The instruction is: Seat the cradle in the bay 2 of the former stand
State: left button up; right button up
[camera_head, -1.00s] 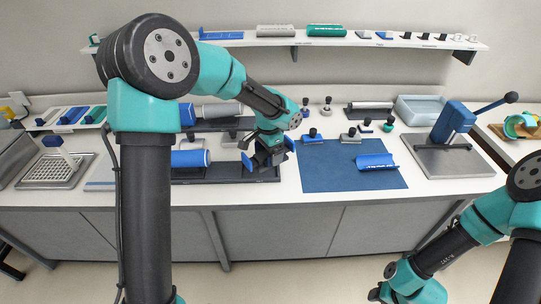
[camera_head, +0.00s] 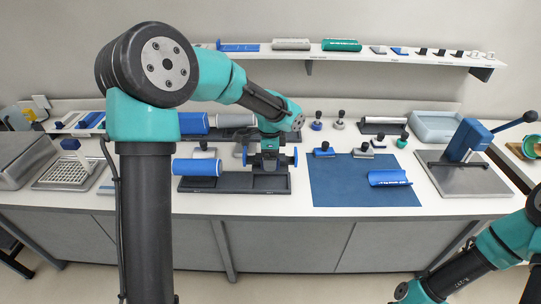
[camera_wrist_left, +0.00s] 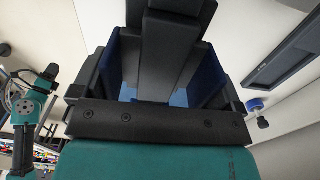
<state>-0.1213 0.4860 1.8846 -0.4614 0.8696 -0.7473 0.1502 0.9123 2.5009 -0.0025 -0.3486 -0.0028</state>
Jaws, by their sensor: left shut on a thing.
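The former stand (camera_head: 235,185) is a long dark tray at the bench's front edge in the head view. A blue roll (camera_head: 197,168) lies over its left part. My left gripper (camera_head: 269,164) points down over the stand's right part. It is shut on a dark piece with a blue end on each side, seemingly the cradle (camera_head: 295,157). Blue faces flank the dark fingers in the wrist view, where the grip itself is largely hidden. I cannot tell whether the piece touches the stand. My right arm shows at lower right; its fingers are not visible.
A blue mat (camera_head: 340,190) right of the stand bears a blue curved piece (camera_head: 390,178). Several knobbed hand tools stand along the mat's back edge. Behind the stand are more rolls, including a blue one (camera_head: 193,122). A lever press (camera_head: 465,180) stands at right.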

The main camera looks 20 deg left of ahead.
pick_arm(q)
jog(key=shift+f, duration=0.1)
jog(key=shift+f, duration=3.15)
jog(key=shift+f, duration=1.2)
jog(key=o, duration=0.8)
jog(key=shift+r, duration=0.1)
jog(key=shift+r, duration=3.4)
